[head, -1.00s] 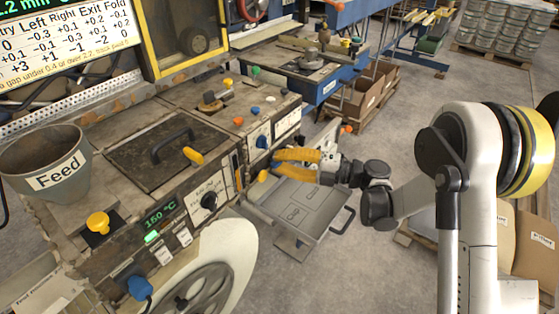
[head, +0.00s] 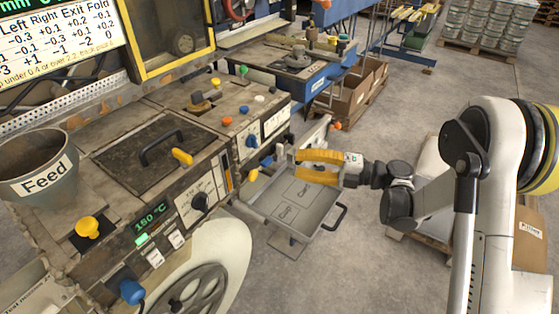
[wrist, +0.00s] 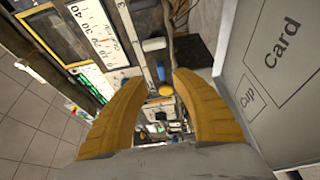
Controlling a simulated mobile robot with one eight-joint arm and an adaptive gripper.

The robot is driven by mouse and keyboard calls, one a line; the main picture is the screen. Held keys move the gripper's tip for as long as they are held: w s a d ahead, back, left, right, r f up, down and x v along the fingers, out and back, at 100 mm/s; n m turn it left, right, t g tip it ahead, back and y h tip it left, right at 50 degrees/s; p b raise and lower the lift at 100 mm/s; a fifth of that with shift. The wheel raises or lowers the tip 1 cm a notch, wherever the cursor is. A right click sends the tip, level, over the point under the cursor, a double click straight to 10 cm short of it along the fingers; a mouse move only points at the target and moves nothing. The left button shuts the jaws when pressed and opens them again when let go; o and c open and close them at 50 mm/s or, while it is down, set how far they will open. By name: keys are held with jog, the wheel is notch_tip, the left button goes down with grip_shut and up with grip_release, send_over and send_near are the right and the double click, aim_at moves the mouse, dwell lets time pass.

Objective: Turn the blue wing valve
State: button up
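On the side of the worn machine a small blue part (head: 267,161) shows just above a yellow knob (head: 253,175); a rounder blue knob (head: 252,141) sits higher on the front panel. I cannot tell for sure which is the wing valve. In the wrist view a blue elongated part (wrist: 153,44) lies beyond the fingertips, with the yellow knob (wrist: 165,90) between them. My gripper (head: 297,164) has yellow fingers spread apart, is empty, and points left at the machine with a gap to these parts. It also shows in the wrist view (wrist: 160,79).
A grey tray (head: 325,222) with marked compartments sits below my gripper. Another blue knob (head: 131,292) is at the lower left of the machine, near a large handwheel (head: 195,296). Cardboard boxes (head: 352,95) stand behind.

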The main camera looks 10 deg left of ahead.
jog(key=shift+d, duration=1.85)
